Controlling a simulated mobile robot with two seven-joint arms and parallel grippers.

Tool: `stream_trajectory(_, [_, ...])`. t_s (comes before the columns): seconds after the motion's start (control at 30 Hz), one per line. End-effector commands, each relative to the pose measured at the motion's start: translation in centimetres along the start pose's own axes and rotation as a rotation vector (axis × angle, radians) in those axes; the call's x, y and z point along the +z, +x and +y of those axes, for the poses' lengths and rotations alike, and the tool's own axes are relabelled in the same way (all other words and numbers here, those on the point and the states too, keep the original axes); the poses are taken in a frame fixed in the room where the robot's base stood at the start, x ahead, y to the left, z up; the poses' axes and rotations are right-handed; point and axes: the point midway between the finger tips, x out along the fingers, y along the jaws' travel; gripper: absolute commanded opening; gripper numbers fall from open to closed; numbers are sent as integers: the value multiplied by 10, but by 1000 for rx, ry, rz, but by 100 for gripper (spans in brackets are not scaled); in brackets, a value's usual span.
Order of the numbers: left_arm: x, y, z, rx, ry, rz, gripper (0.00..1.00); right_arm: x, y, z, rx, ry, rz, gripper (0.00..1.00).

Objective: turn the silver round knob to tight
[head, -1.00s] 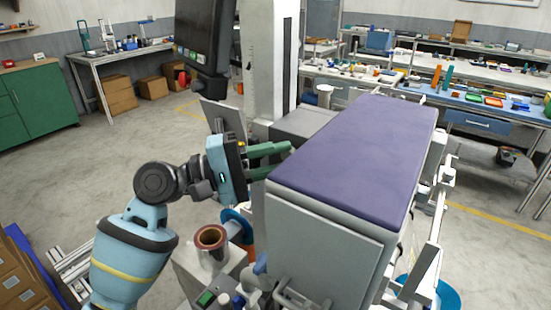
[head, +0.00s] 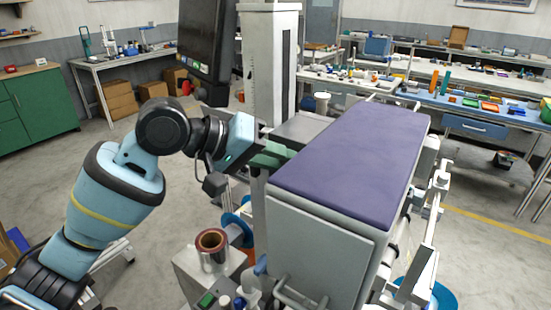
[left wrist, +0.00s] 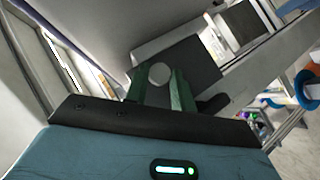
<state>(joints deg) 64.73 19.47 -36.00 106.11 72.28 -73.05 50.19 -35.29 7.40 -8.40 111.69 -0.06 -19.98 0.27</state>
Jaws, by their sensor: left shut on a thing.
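The silver round knob (left wrist: 160,74) shows in the left wrist view as a pale disc between the green fingers of my left gripper (left wrist: 157,84). The fingers are shut on it, one on each side. In the head view my left gripper (head: 272,153) reaches in from the left to the far left side of the machine with the purple top (head: 350,150). The knob is hidden there. I cannot read any marking of the knob's turn. My right gripper is not in view.
A reddish-brown roll (head: 212,240) stands on the machine's near left part, close below my left arm. A dark monitor (head: 203,40) hangs by a white column (head: 270,60) behind the gripper. Open floor (head: 100,160) lies to the left.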

Motion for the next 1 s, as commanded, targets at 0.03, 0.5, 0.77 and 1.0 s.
stream_trajectory(0.03, [0, 0, 1, -23, 25, 0, 2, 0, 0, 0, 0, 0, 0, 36])
stream_trajectory(0.5, [1, 0, 3, -136, 135, -2, 2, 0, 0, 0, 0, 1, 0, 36])
stream_trajectory(0.77, [1, 1, 3, -141, 140, -3, 2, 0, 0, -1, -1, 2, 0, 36])
stream_trajectory(1.0, [1, 1, 3, -140, 140, -3, 33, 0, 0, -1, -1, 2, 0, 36])
